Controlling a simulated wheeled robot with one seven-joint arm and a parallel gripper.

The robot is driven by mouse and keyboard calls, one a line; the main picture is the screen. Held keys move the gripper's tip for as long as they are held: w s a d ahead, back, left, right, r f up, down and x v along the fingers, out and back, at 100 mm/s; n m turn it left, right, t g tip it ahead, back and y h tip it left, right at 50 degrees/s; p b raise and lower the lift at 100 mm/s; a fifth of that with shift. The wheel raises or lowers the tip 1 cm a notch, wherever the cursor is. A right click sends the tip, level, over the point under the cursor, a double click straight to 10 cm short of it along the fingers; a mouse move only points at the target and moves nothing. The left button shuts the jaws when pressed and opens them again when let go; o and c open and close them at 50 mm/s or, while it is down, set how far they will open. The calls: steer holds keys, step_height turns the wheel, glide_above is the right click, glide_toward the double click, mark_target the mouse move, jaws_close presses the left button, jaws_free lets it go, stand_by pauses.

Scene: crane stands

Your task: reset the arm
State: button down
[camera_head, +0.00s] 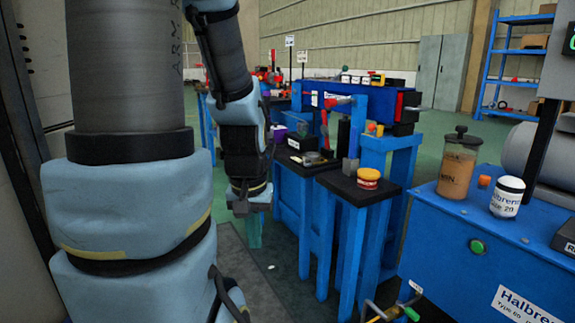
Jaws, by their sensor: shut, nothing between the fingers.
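My gripper (250,200) hangs at the end of my light-blue and dark-grey arm, left of the middle of the head view. It points down beside the blue crane stands and is empty and shut, as far as its small, dark end shows. It appears apart from the nearby stand in the picture, though the depth between them is hard to judge. The large near part of my arm fills the left side and hides what is behind it.
A blue stand with a dark top (345,188) carries a red-and-yellow round item (368,178). At right, a blue bench (450,225) holds a brown jar (456,170) and a white jar (507,198). A blue shelf (487,70) stands far back. Green floor lies open behind.

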step_height(320, 180, up, 26)
steer(key=p, duration=2.3)
steer(key=shift+p, duration=0.3)
steer(key=shift+d, duration=0.1)
